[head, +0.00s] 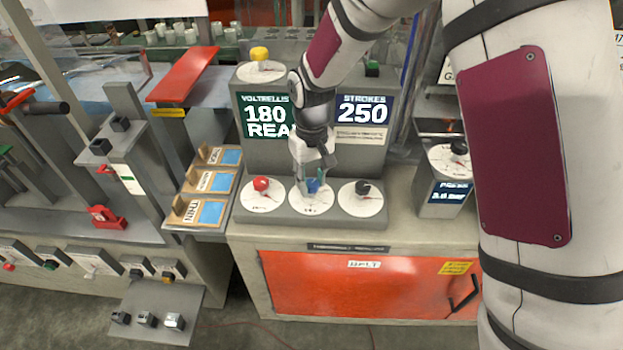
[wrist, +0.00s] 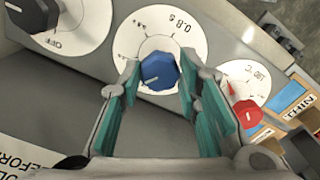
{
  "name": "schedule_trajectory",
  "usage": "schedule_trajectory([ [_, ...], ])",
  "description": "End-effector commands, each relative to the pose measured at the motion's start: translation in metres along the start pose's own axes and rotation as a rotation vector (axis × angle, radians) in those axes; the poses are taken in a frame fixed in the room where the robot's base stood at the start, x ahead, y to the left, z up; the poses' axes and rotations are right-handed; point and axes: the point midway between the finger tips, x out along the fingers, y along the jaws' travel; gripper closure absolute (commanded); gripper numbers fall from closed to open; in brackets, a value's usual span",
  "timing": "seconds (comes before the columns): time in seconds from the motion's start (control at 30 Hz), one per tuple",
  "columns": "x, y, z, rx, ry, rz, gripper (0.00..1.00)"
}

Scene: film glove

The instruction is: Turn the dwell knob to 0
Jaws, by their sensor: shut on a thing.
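A pale pointer line on the knob points to the lower left in the wrist view. My gripper (wrist: 160,82) has its teal-padded fingers on either side of the knob and is shut on it. In the head view the knob (head: 313,186) is partly hidden by my gripper (head: 314,180), which comes down from above.
A red knob (head: 261,184) and a black knob (head: 362,187) stand close on either side on the same grey panel. Wooden pieces with blue labels (head: 212,183) lie to the left.

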Motion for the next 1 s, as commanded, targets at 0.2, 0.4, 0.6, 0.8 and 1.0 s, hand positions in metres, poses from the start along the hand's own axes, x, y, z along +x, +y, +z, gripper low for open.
schedule_trajectory([
  [0.2,0.0005,0.0007,-0.0011,-0.201,0.001,-0.001,0.97],
  [0.4,0.0001,0.0008,-0.0012,-0.372,0.002,0.000,0.97],
  [0.6,-0.0002,0.0005,-0.0010,-0.505,0.003,0.000,0.97],
  [0.8,-0.0003,0.0009,-0.0008,-0.589,0.002,0.001,0.97],
  [1.0,-0.0004,0.0002,-0.0007,-0.629,0.002,0.000,0.97],
])
